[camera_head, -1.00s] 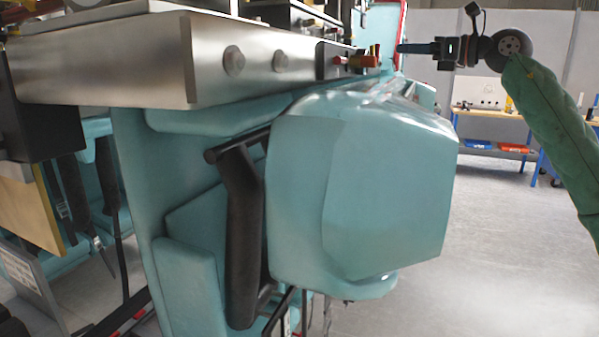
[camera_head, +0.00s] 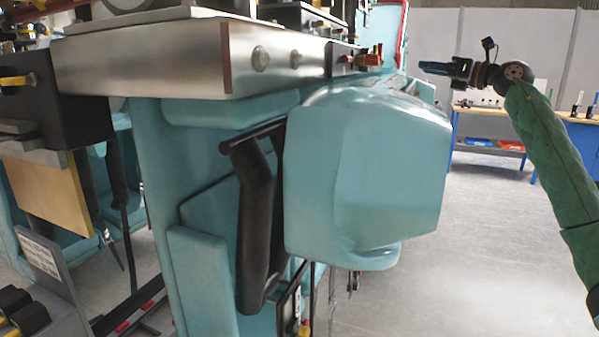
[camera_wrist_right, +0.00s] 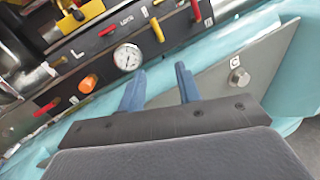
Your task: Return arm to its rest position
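My right arm, in a green sleeve, comes in from the right in the head view. My right gripper (camera_head: 432,68) is at its end, pointing left toward the coaster train (camera_head: 370,185), with a clear gap of air in front of the train's upper right side. In the right wrist view, the two blue fingers of the gripper (camera_wrist_right: 160,90) stand apart with nothing between them. Behind them is a black control panel (camera_wrist_right: 98,62) with a round gauge (camera_wrist_right: 127,57) and red and yellow levers. My left gripper is not in view.
A steel plate (camera_head: 140,62) and a black handle (camera_head: 255,220) are on the teal train body. A blue workbench (camera_head: 580,140) with red and blue bins stands at the back right. The grey floor (camera_head: 480,260) at the right is clear.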

